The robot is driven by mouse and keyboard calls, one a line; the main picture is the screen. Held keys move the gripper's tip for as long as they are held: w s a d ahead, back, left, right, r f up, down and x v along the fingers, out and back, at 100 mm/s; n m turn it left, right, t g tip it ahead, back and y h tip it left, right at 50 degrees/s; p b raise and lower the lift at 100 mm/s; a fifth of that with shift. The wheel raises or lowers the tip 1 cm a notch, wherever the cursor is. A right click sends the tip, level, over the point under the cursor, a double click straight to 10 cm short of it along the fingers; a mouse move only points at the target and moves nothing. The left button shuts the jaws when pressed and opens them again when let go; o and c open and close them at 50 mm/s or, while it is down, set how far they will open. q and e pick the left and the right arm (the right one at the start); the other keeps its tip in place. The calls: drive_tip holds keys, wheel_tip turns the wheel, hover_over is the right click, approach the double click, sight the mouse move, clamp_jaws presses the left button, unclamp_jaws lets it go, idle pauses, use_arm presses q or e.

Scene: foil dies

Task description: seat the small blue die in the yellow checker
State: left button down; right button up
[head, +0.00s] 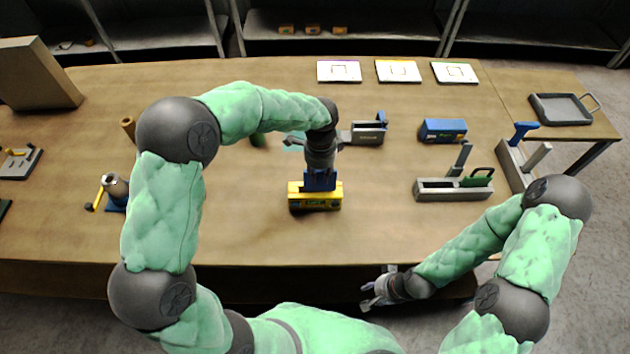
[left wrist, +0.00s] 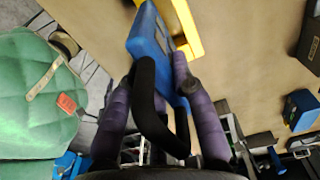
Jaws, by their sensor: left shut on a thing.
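The small blue die (head: 320,181) is held in my left gripper (head: 320,168), which points down over the table's middle. The left wrist view shows the blue die (left wrist: 150,38) with a black handle (left wrist: 150,95) between the gripper's purple fingers. The yellow checker (head: 315,204) lies on the table directly under the die. In the left wrist view the yellow checker (left wrist: 184,26) shows at the die's far end. I cannot tell whether the die is inside the checker or just above it. My right gripper (head: 370,296) is empty and open below the table's front edge.
A grey holder (head: 367,138) stands behind the checker. A blue block (head: 442,130) and a grey fixture with a green handle (head: 453,190) stand to the right. White cards (head: 398,71) lie along the back.

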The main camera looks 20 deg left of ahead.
use_arm(q)
drive_tip(key=shift+w+a+f, duration=0.2)
drive_tip(key=shift+a+f, duration=0.2)
drive_tip(key=shift+f, duration=0.1)
drive_tip(key=shift+w+a+f, duration=0.2)
drive_tip(key=shift+a+f, duration=0.15)
drive_tip(key=shift+f, duration=0.1)
wheel_tip(320, 180, down, 3)
drive_tip(key=shift+w+f+b, duration=0.1)
drive_tip(key=shift+f+b, duration=0.05)
drive_tip(key=shift+b, duration=0.15)
drive_tip(key=shift+a, duration=0.1)
drive_tip(key=c, duration=1.5)
unclamp_jaws()
drive_tip(key=shift+f, duration=0.2)
drive_tip(key=o, duration=0.4)
drive_tip(key=shift+o, duration=0.2)
drive_tip(key=shift+r, duration=0.1)
